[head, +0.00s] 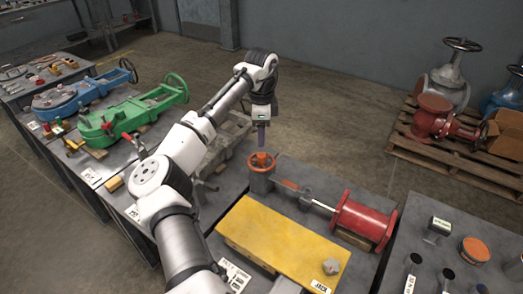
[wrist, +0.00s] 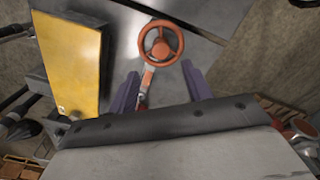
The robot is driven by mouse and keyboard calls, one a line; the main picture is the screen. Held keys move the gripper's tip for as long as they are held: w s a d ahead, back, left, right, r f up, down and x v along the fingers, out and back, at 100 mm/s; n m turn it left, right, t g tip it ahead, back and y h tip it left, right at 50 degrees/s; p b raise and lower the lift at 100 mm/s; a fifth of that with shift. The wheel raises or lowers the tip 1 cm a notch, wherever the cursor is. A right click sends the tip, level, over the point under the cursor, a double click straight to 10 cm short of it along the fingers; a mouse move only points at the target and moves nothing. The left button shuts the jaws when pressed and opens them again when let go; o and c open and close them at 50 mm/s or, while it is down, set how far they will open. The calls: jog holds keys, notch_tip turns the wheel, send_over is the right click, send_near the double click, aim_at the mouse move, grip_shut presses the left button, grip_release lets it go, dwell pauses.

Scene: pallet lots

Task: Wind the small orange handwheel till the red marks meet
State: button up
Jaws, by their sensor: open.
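The small orange handwheel (head: 262,160) sits on top of a grey fitting on the workbench in the head view. In the wrist view the handwheel (wrist: 160,31) shows as a spoked ring, beyond the fingertips and centred roughly between them. My gripper (head: 262,146) points down just above the wheel and looks apart from it. In the wrist view my gripper (wrist: 158,80) has its two purple fingers spread, with nothing held between them. A small orange-red patch shows on the pale part below the wheel. I cannot make out the red marks clearly.
A yellow block (head: 280,245) lies in front of the wheel, and a red flanged cylinder (head: 362,220) lies to the right, joined by a rod. A pallet (head: 450,155) holds more valves.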

aim_at(261, 155)
notch_tip(261, 155, down, 8)
jog(key=shift+f+p, duration=0.2)
jog(key=shift+p, duration=0.2)
jog(key=c, duration=1)
